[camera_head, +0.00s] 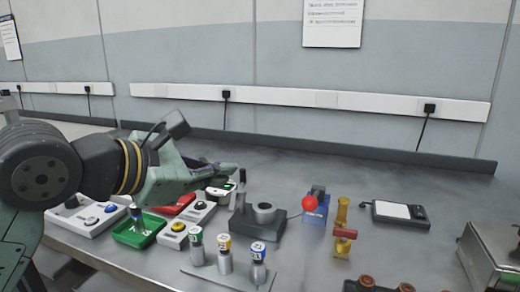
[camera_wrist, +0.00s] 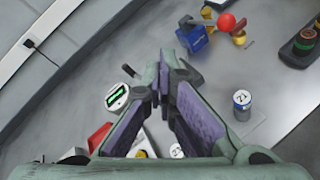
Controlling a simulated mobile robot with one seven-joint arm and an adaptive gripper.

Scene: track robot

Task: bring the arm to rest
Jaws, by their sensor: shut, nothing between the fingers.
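My arm reaches in from the left in the head view, held above the bench (camera_head: 330,165). My gripper (camera_head: 238,174) is shut and empty, its fingers pointing right over the back of the cluttered part of the bench. In the wrist view my gripper (camera_wrist: 168,72) shows its two purple-lined fingers with nothing held between them. The fingertips appear above and apart from the bench things; the exact height is hard to tell.
Below my arm are a green tray (camera_head: 128,239), button boxes (camera_head: 173,240) and a grey fixture (camera_head: 245,226). Labelled bottles (camera_head: 226,262) stand in front. A blue block (camera_head: 317,215), red ball (camera_head: 309,203), yellow piece (camera_head: 342,246) and scale (camera_head: 401,222) lie right. The back is clear.

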